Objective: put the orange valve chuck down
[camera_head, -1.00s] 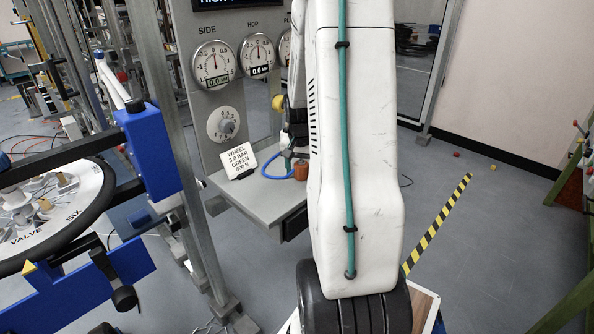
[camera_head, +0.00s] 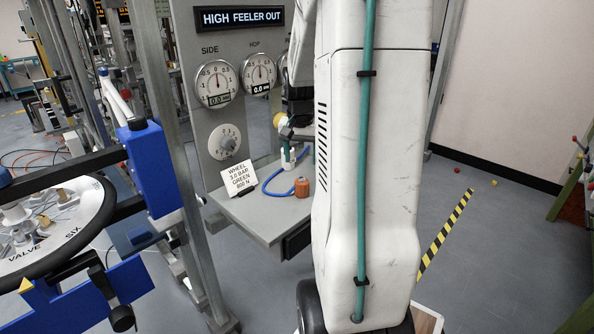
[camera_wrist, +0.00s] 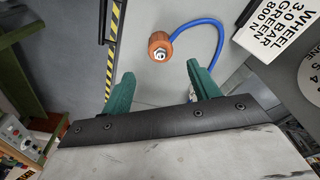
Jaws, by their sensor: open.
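The orange valve chuck (camera_head: 302,187) rests on the grey shelf (camera_head: 266,218), near its right side. A blue hose (camera_head: 275,187) runs from it and curves over the shelf. In the wrist view the orange valve chuck (camera_wrist: 159,50) shows its round end with a pale metal centre, and the blue hose (camera_wrist: 215,32) loops to the right. My gripper (camera_wrist: 161,84) is open, its two green fingers apart and nothing between them. The chuck lies beyond the fingertips, clear of both. In the head view my white arm hides part of the scene to the right of the chuck.
A white card (camera_head: 239,178) stands on the shelf left of the hose. Dial gauges (camera_head: 215,84) and a lit display (camera_head: 240,18) are on the panel behind. A wheel (camera_head: 45,225) in a blue frame stands at left. Floor at right is mostly clear.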

